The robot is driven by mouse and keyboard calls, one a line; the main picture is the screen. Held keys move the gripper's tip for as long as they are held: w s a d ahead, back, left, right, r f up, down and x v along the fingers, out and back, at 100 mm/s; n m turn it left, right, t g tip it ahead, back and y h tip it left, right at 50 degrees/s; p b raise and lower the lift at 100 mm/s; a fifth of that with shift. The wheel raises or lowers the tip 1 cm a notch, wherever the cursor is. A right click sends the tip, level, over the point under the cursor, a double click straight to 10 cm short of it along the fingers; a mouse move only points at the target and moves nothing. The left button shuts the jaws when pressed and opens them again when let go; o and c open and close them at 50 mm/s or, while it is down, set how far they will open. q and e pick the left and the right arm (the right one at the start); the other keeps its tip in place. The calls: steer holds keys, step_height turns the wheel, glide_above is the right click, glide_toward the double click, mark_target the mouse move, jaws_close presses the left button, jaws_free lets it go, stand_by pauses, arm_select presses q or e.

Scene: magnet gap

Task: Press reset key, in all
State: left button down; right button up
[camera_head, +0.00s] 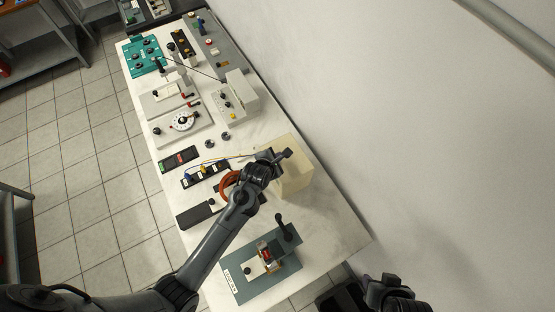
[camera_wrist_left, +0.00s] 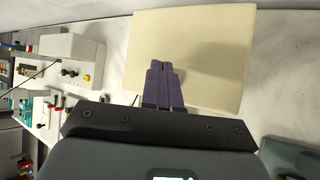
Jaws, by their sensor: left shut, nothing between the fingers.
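My left gripper (camera_head: 284,155) is shut and empty above the cream box (camera_head: 296,176) on the bench. In the left wrist view its purple-grey fingers (camera_wrist_left: 162,72) are together in front of the box's pale face (camera_wrist_left: 215,55). I cannot tell whether they touch it. No key marked reset can be read. A light grey instrument (camera_head: 236,98) with dark knobs stands farther up the bench; in the left wrist view it shows a yellow button (camera_wrist_left: 87,77). A dark part of my right arm (camera_head: 390,292) shows at the lower right, its fingers unclear.
A red cable coil (camera_head: 230,184) and a black terminal strip (camera_head: 205,173) lie left of the cream box. A dial box (camera_head: 183,121) stands farther up. A grey-blue plate (camera_head: 262,268) with an upright black handle is near the front. The wall borders the right side.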

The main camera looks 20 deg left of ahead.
arm_select(q)
steer(key=shift+f, duration=0.1)
stand_by(0.6)
steer(key=shift+f, duration=0.35)
steer(key=shift+f+b, duration=0.35)
steer(key=shift+f, duration=0.1)
stand_by(0.6)
steer(key=shift+r, duration=0.1)
steer(key=shift+r+p, duration=0.7)
steer(key=shift+p, duration=0.2)
steer(key=shift+r, duration=0.1)
steer(key=shift+r, duration=0.1)
